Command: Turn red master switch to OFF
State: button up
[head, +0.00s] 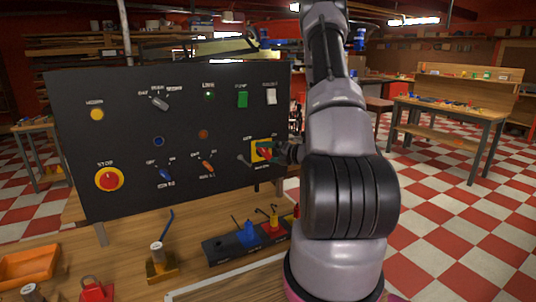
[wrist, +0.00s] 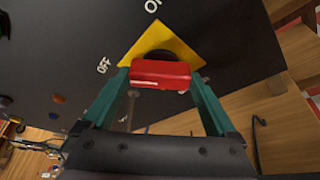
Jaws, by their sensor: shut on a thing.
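The red master switch (wrist: 160,75) is a red handle on a yellow square plate (wrist: 183,40), fixed to the black panel. In the wrist view, my gripper (wrist: 160,80) has one green finger on each side of the red handle and is shut on it. The white labels OFF and ON show beside the plate, and the handle lies crosswise between the fingers. In the head view, the yellow plate (head: 256,146) is at the panel's lower right. My gripper (head: 275,152) reaches it from the right and hides part of the switch.
On the wooden bench below are a black holder (head: 222,252) with colored pieces and an orange tray (head: 28,266).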

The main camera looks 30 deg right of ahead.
jog(key=shift+n, duration=0.7)
jog(key=shift+h, duration=0.3)
jog(key=o, duration=1)
